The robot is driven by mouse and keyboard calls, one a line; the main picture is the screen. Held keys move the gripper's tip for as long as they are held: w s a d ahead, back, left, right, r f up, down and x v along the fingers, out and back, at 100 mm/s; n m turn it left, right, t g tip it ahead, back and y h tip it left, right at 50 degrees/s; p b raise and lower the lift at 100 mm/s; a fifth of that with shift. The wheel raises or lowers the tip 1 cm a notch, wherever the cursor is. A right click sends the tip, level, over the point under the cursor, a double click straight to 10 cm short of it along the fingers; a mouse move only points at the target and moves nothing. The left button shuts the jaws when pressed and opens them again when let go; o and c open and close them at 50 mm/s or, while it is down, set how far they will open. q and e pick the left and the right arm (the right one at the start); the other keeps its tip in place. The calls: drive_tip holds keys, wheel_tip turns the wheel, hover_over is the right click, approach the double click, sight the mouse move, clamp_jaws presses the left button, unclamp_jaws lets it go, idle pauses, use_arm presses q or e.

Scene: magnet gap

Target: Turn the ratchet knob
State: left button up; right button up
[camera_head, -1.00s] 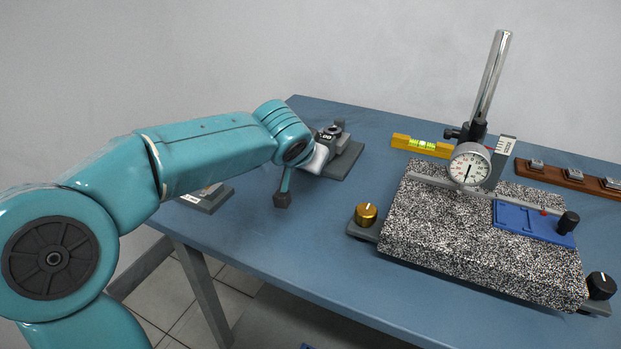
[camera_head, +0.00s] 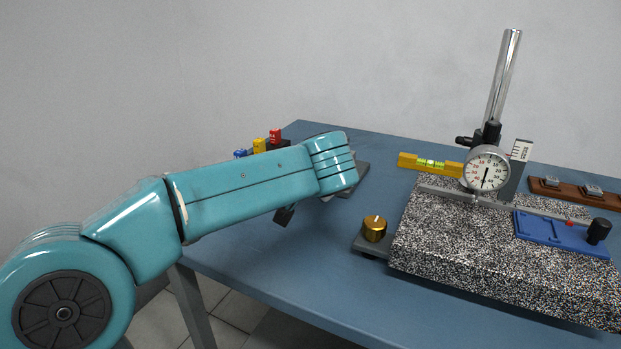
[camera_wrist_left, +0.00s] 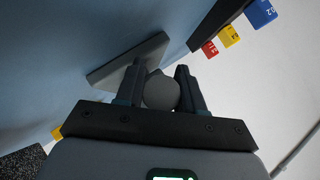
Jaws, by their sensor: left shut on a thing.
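In the left wrist view, my left gripper (camera_wrist_left: 162,88) is shut on a grey rounded piece (camera_wrist_left: 161,93), which looks like the ratchet knob seen end-on. A finger is on either side of it. A flat grey stand base (camera_wrist_left: 125,62) lies just beyond the fingers. Only part of the stand base (camera_head: 352,181) shows at the arm's end. My right gripper is not in view.
Red (camera_head: 275,136), yellow (camera_head: 259,146) and blue (camera_head: 241,153) tags stand behind my arm. At right is a speckled granite plate (camera_head: 440,245) with a dial gauge (camera_head: 487,169), a gold knob (camera_head: 374,229) and a yellow level (camera_head: 430,164). The blue tabletop (camera_head: 300,270) in front is clear.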

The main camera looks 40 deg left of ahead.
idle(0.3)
use_arm(q)
drive_tip(key=o, duration=1)
drive_tip(key=shift+c, duration=0.2)
drive_tip(key=p+v, duration=0.4)
drive_tip(key=v, duration=1.2)
drive_tip(key=shift+s+d+r, duration=0.1)
drive_tip(key=shift+d, duration=0.15)
